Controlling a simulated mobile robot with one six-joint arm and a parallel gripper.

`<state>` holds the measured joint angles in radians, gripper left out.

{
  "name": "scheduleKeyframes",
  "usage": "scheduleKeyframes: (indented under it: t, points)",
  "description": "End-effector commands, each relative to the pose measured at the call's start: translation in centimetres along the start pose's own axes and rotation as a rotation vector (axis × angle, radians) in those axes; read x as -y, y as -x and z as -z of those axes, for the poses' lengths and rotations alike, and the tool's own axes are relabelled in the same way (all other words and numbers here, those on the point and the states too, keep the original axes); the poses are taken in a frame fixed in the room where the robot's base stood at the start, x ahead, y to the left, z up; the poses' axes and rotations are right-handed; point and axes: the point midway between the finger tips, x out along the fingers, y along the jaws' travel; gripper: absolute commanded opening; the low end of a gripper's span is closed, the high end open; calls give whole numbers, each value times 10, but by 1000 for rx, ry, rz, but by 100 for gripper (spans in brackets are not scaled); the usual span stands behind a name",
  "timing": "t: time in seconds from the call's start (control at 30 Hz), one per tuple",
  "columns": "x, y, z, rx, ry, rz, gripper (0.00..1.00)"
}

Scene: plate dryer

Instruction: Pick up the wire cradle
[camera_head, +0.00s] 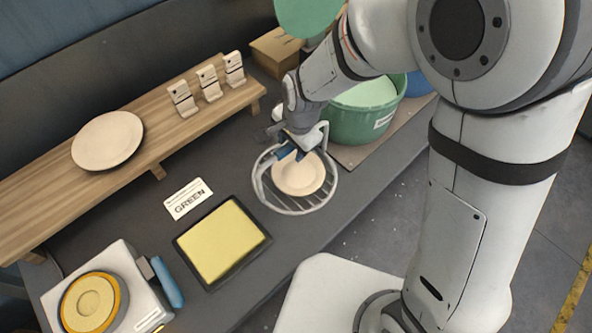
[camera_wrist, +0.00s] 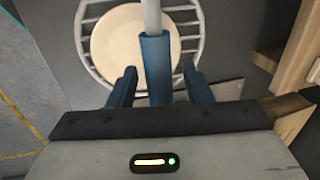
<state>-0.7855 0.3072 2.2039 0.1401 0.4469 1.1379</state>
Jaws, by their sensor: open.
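The wire cradle (camera_head: 290,211) is a round pale wire rack on the dark counter, with a cream plate (camera_head: 298,174) lying in it. A pale hoop handle with a blue grip rises over it. My gripper (camera_head: 298,146) is above the cradle at this handle. In the wrist view, the cradle's rim (camera_wrist: 82,45) and the plate (camera_wrist: 120,45) show beneath. The blue grip (camera_wrist: 155,60) lies between the two open fingers of my gripper (camera_wrist: 160,74), with gaps visible on both sides. My arm and gripper hide part of the handle in the head view.
A green tub (camera_head: 362,130) stands right behind the cradle. A wooden shelf (camera_head: 60,205) holds another plate (camera_head: 107,140) and three small stands (camera_head: 208,83). A GREEN card (camera_head: 188,198), a yellow pad (camera_head: 221,241) in a black tray, and a white device (camera_head: 133,270) lie left.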

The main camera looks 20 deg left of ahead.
Motion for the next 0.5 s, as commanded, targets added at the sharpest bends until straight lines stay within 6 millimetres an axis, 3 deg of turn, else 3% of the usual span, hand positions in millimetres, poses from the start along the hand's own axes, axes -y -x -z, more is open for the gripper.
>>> scheduleKeyframes:
  t: [0.5]
  points:
    - [-1, -5, 1, 0, -1, 0, 45]
